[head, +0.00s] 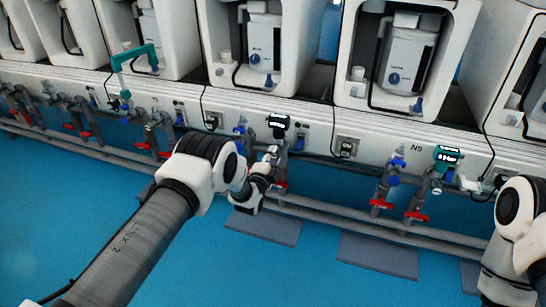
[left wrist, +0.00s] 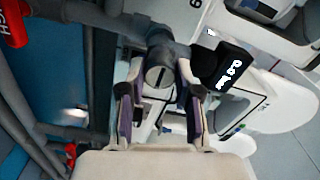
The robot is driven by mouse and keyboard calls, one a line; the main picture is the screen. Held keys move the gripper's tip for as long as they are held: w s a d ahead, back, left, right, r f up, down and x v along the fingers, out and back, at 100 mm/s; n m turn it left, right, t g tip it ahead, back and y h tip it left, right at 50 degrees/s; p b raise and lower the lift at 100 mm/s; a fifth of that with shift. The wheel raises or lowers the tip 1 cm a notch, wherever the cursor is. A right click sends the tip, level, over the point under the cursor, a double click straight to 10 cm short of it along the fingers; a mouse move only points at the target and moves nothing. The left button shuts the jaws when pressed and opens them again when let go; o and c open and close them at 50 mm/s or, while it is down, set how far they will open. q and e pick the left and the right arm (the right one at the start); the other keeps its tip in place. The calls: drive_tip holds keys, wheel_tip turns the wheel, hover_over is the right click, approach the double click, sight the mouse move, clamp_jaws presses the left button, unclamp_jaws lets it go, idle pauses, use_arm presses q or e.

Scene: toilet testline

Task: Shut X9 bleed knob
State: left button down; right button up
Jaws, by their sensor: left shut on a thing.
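My left gripper (head: 268,165) is at the pipework below the row of white stations, under a small black pressure display (head: 278,121). In the left wrist view its two fingers (left wrist: 160,110) stand on either side of a round grey knob with a dark slot (left wrist: 158,78), and the gripper is shut on it. The knob sits on a grey pipe fitting beside the black display (left wrist: 222,72), which reads about 0.0 bar. In the head view the gripper mostly hides the knob. No X9 label is legible. My right arm shows at the right edge; its gripper is out of view.
Another valve set with a teal display (head: 447,154) stands to the right, near the label N5. Red-handled valves (head: 380,203) and grey pipes run low along the front. Dark grey mats (head: 262,226) lie on the clear blue floor (head: 225,270).

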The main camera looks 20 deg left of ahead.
idle(0.4)
use_arm(q)
drive_tip(key=c, duration=0.8)
unclamp_jaws()
drive_tip(key=s, duration=1.2)
drive_tip(key=shift+a, duration=0.15)
drive_tip(key=shift+a+f, duration=0.1)
